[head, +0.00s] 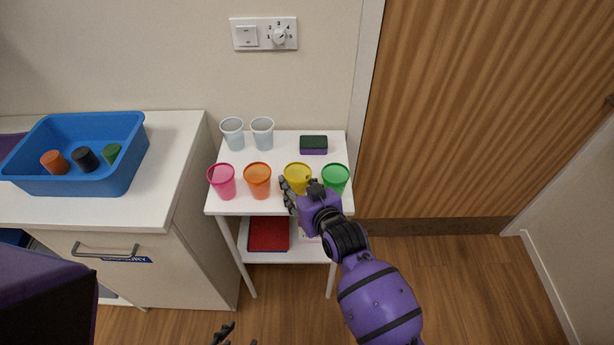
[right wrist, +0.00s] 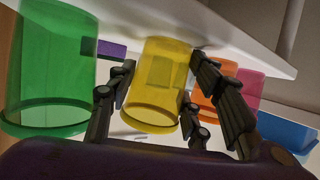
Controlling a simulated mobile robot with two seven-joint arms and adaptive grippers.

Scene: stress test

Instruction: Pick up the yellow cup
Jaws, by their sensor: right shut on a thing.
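The yellow cup (head: 298,171) stands on the small white table, in the front row between the orange cup (head: 258,178) and the green cup (head: 335,179). My right gripper (head: 296,187) reaches it from the front and is shut on it. In the right wrist view the yellow cup (right wrist: 155,85) is between the dark fingers of the right gripper (right wrist: 160,78), with fingers on both sides. The cup looks upright, and the hand hides part of its lower front. Of my left gripper (head: 236,338), only dark fingertips show at the bottom edge; its opening is unclear.
A pink cup (head: 222,181) stands left of the orange one. Two clear cups (head: 233,133) and a dark green and purple sponge (head: 313,145) are behind. A wall adjoins the table's back.

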